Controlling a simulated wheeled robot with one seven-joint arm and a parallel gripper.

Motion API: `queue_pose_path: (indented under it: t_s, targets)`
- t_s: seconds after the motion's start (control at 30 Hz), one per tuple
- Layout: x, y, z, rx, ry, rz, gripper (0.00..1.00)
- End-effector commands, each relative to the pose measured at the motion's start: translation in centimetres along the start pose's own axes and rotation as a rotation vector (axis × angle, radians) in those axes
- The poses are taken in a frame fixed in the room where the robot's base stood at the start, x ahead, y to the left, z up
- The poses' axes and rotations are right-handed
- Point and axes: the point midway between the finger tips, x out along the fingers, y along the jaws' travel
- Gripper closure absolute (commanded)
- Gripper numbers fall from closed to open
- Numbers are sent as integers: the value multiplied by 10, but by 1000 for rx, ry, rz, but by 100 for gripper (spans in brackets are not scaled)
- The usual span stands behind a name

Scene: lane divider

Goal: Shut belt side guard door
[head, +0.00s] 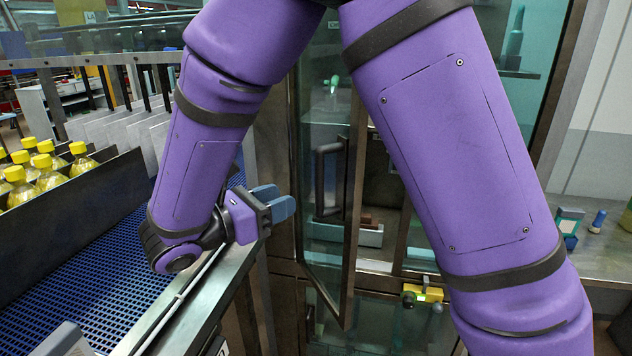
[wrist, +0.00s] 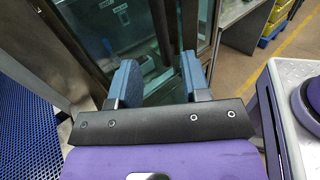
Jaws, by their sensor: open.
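The belt side guard door (head: 321,240) is a glass panel in a dark metal frame with an upright bar handle (head: 320,180). In the head view it stands ajar, its free edge swung out from the cabinet. My gripper (head: 290,203) is left of the door, over the outer side of the conveyor, fingers pointing at the door. Its blue-grey fingers are apart and empty. In the wrist view the gripper (wrist: 158,75) has dark glass and metal frame parts beyond its fingers. I cannot tell the exact gap to the door. My arm hides part of the cabinet.
A blue mesh conveyor belt (head: 75,275) with a metal side rail runs at the left. Yellow-capped bottles (head: 45,168) stand behind a dark divider there. A yellow latch-like block (head: 424,293) sits on the cabinet frame. A counter with small items (head: 568,222) is at right.

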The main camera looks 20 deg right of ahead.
Motion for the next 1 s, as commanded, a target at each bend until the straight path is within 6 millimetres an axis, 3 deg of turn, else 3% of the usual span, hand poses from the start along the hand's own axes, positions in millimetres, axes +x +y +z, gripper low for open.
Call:
queue_pose_path:
  t_s: [0.5,0.7,1.0]
  targets:
    - [84,-1,0,1,1,-4,57]
    - [97,-1,0,2,3,-3,57]
    - [99,-1,0,2,2,-2,57]
